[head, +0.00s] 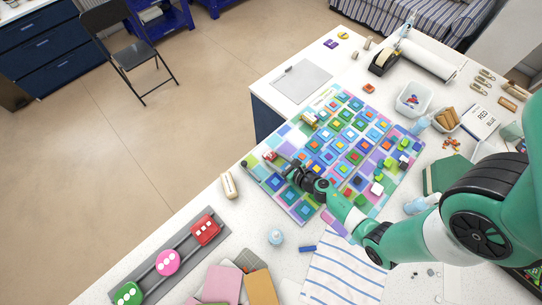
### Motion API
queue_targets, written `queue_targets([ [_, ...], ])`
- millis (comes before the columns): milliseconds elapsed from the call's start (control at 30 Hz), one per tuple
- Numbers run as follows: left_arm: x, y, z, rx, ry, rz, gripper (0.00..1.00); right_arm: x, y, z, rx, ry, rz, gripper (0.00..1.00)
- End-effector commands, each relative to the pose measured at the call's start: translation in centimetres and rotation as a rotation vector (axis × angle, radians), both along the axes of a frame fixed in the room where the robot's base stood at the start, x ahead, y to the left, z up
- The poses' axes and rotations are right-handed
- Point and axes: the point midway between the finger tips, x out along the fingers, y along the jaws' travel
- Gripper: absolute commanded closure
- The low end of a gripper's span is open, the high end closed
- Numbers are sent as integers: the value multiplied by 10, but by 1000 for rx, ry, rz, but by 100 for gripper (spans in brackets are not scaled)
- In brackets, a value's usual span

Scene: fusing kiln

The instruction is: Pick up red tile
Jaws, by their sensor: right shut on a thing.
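My right gripper (277,160) reaches in from the right over the left part of the colourful patterned mat (299,211). It is shut on a small red tile (268,156), which shows at the fingertips near the mat's left edge. The fingers partly cover the tile, and I cannot tell whether it touches the mat. My left gripper is not in view.
Several coloured tiles lie in rows on the mat, with loose green and white cubes at its right. A rail with a red block (205,229) stands front left. A white tub (413,98) and tape dispenser (383,61) stand behind. A striped cloth (340,270) lies in front.

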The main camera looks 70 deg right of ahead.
Motion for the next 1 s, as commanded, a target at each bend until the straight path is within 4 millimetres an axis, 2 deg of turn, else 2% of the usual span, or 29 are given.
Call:
queue_targets([
  [267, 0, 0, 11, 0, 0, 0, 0, 0, 0, 13, 0, -1, 0, 100],
  [433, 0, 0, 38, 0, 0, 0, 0, 0, 0, 41, -1, -1, 0, 100],
  [567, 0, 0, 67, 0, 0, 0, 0, -28, -4, 74, 0, 0, -9, 100],
  [667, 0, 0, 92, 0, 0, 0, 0, -55, -7, 107, 0, 1, -13, 100],
  [700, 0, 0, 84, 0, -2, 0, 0, -66, -9, 101, 1, 1, -15, 100],
  [800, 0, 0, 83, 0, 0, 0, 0, -89, -11, 108, 1, 0, -14, 100],
  [1000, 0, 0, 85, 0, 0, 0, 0, -121, -13, 122, -1, 0, -9, 100],
])
